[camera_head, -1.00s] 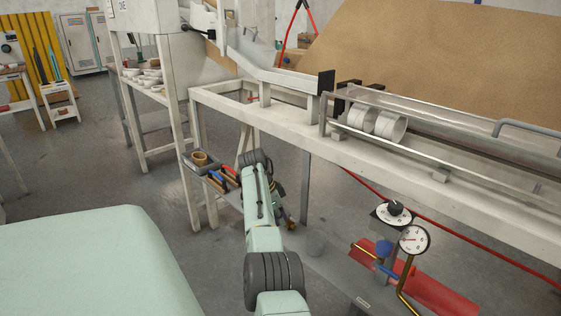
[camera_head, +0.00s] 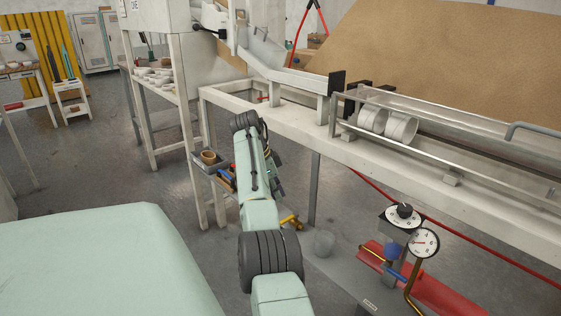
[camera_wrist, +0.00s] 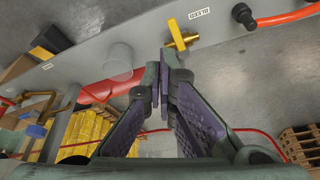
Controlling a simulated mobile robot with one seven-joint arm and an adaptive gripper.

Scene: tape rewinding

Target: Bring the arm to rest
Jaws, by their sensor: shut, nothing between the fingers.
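My gripper (camera_wrist: 165,88) shows in the wrist view with its two fingers together at the tips, empty. It points toward the grey lower shelf (camera_wrist: 210,50) of the bench, near a yellow valve handle (camera_wrist: 180,36).
A white bench frame (camera_head: 290,130) with a rail holding white tape rolls (camera_head: 387,125) stands close to the right of the arm. Gauges (camera_head: 423,243) and a red cylinder (camera_head: 440,290) sit lower right. Open floor (camera_head: 110,170) lies to the left.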

